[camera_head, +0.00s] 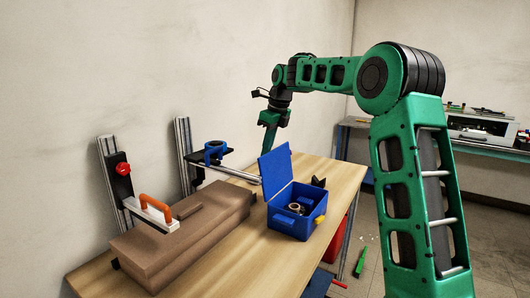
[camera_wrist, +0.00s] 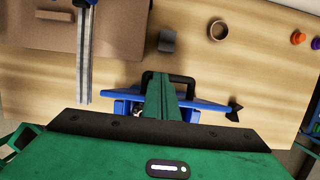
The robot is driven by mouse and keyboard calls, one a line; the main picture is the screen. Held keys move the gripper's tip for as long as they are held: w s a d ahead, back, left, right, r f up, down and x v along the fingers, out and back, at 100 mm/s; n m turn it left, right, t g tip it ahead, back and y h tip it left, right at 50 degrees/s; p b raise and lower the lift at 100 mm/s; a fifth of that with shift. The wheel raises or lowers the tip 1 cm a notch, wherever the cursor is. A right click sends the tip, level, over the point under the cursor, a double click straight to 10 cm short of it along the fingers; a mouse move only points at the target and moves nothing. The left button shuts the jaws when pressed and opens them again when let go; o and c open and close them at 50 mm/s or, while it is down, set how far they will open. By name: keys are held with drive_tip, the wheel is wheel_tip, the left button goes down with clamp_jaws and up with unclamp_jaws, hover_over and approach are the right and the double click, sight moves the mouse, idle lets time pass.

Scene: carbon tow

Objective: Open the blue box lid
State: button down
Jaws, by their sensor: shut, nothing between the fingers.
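The blue box (camera_head: 292,224) stands on the wooden table with small items inside. Its lid (camera_head: 274,172) is raised and stands steeply upright at the box's back-left side. In the wrist view the lid (camera_wrist: 208,105) shows nearly edge-on as a blue strip, with a black handle (camera_wrist: 184,77) at its far side. My gripper (camera_head: 266,151) is shut and empty, pointing down close to the lid's upper edge. In the wrist view its green fingers (camera_wrist: 160,78) overlap the lid and handle; I cannot tell whether they touch. Part of the box is hidden beneath my gripper.
A brown block (camera_head: 185,240) with an orange-handled tool (camera_head: 156,211) lies left of the box. Metal uprights (camera_head: 183,150) stand along the wall side. A ring (camera_wrist: 218,31) and a grey piece (camera_wrist: 167,40) lie on the table (camera_head: 330,172). A black piece (camera_head: 318,182) is beside the box.

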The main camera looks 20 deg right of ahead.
wheel_tip(320, 180, up, 10)
idle(0.6)
drive_tip(key=s+d+f+n+g+h, duration=0.1)
drive_tip(key=s+d+f+n, duration=0.25)
drive_tip(key=s, duration=0.65)
drive_tip(key=s+d+f+n+h, duration=0.1)
drive_tip(key=s+d+f+n, duration=0.3)
drive_tip(key=s, duration=0.6)
drive_tip(key=s+d+f+n+g+h, duration=0.1)
drive_tip(key=s+d+f+n, duration=0.15)
drive_tip(key=s+n, duration=0.55)
drive_tip(key=s+f+n, duration=0.2)
drive_tip(key=s+f, duration=0.2)
drive_tip(key=s, duration=0.3)
drive_tip(key=s+f+n+y, duration=0.1)
drive_tip(key=s+f, duration=0.3)
drive_tip(key=s, duration=0.4)
drive_tip(key=s+f+n, duration=0.3)
drive_tip(key=s+f, duration=0.2)
drive_tip(key=s, duration=0.3)
drive_tip(key=shift+s+a+n, duration=0.25)
drive_tip(key=shift+a+n, duration=0.1)
